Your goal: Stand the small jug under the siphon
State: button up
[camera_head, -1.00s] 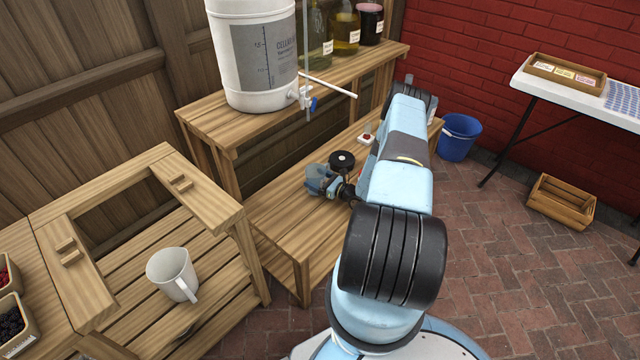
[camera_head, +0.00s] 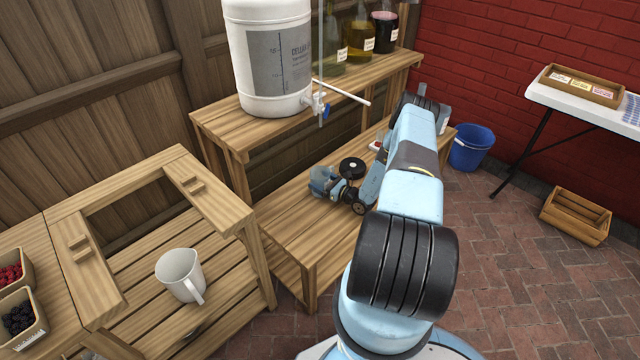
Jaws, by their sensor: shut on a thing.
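I cannot tell whether the vessel touches the bench. The siphon's thin upright tube (camera_head: 321,45) stands beside the white fermenter (camera_head: 265,92), with a white tube slanting right. A blue-handled tap (camera_head: 325,112) is at the fermenter's base. The vessel is below the tap in the picture.
A larger white jug (camera_head: 180,272) stands on the slatted shelf at left. Labelled jars (camera_head: 361,35) stand on the upper shelf (camera_head: 215,122). The lower bench (camera_head: 290,232) has clear room in front of my gripper. A blue bucket (camera_head: 471,150) and wooden crate (camera_head: 577,217) are on the floor.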

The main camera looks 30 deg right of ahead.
jog(key=shift+f, duration=0.35)
dwell(0.4)
jog(key=o, duration=0.8)
jog(key=shift+c, duration=0.2)
jog(key=v, duration=1.3)
jog(key=shift+s+d+f, duration=0.1)
jog(key=shift+s+d, duration=0.1)
jog(key=shift+s, duration=0.15)
